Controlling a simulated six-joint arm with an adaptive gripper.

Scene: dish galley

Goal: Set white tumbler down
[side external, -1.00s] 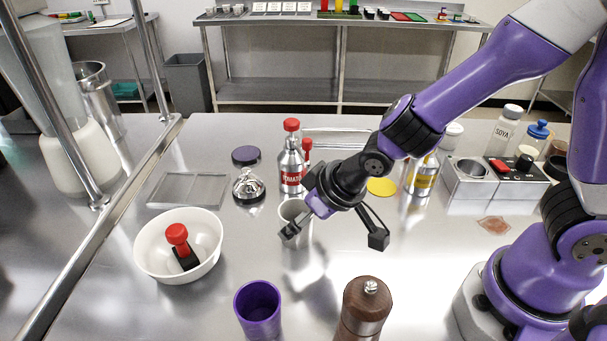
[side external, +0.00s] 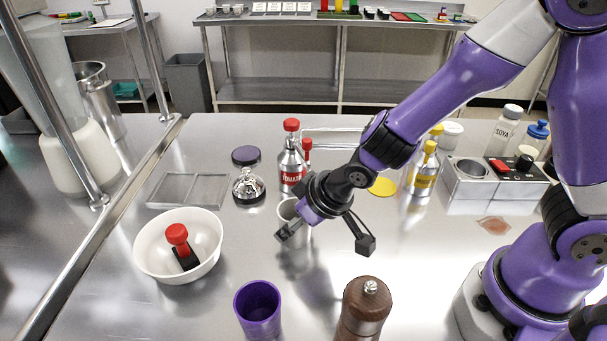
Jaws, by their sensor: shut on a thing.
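The white tumbler (side external: 287,210) is near the middle of the counter in the side external view, partly hidden behind my gripper. My gripper (side external: 327,238) reaches down from the right and is shut on the tumbler. One finger crosses the front of the tumbler; the other shows farther right. The tumbler looks about upright. Its lower part blends with the shiny counter, so I cannot tell whether its base touches the surface.
A white bowl (side external: 150,246) holding a red-knobbed black tool is on the left. A purple cup (side external: 257,311) and a wooden pepper mill (side external: 363,308) stand in front. A tomato bottle (side external: 291,160) and a chrome-domed object (side external: 248,187) stand behind. Bare counter lies between bowl and tumbler.

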